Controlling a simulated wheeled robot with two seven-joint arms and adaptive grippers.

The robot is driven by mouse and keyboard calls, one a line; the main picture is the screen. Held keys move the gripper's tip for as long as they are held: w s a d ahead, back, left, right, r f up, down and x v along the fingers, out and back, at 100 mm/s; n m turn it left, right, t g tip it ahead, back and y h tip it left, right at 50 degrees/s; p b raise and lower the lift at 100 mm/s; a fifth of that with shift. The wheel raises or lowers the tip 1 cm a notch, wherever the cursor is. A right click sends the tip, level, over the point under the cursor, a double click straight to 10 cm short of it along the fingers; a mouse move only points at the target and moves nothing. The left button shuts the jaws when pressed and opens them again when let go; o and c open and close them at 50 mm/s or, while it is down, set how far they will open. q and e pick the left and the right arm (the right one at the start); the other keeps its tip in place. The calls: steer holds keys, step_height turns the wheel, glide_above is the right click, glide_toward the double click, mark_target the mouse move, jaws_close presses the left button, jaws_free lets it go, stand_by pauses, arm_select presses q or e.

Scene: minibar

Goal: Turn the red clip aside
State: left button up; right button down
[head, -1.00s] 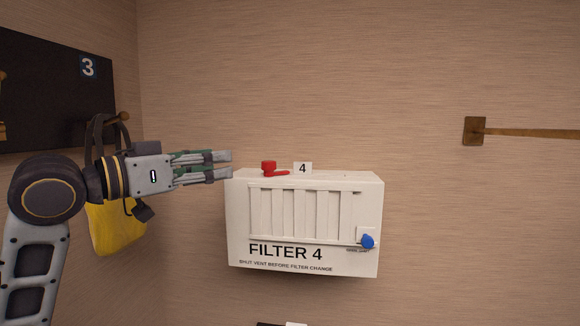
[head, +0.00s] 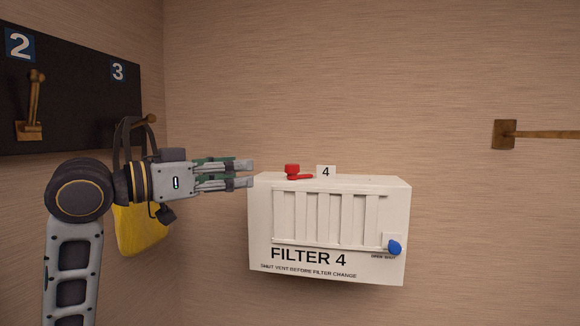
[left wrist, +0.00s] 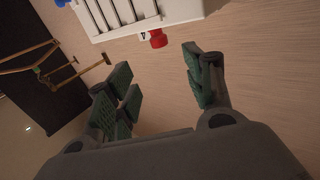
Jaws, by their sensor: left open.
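The red clip (head: 293,172) sits on top of the white filter box (head: 262,225), near its left end. It has a round knob and a short flat arm pointing right. My left gripper (head: 250,173) is level with the box top, just left of the clip and apart from it in the head view. In the left wrist view the gripper (left wrist: 160,85) is open with nothing between its fingers. The red clip (left wrist: 158,38) shows there beyond the fingertips, beside the box (left wrist: 180,10). My right gripper is not in view.
A blue knob (head: 394,247) is at the box's lower right. A dark board (head: 80,90) with hooks and a yellow bag (head: 140,232) are at the left. A wooden bar (head: 550,135) is at the right.

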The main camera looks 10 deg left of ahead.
mark_target(286, 166)
arm_select(q)
steer(key=shift+w, duration=0.1)
steer(key=p+x, duration=0.4)
steer(key=x, duration=0.9)
steer(key=shift+w+d, duration=0.15)
steer(key=shift+d, duration=0.1)
steer(key=c, duration=1)
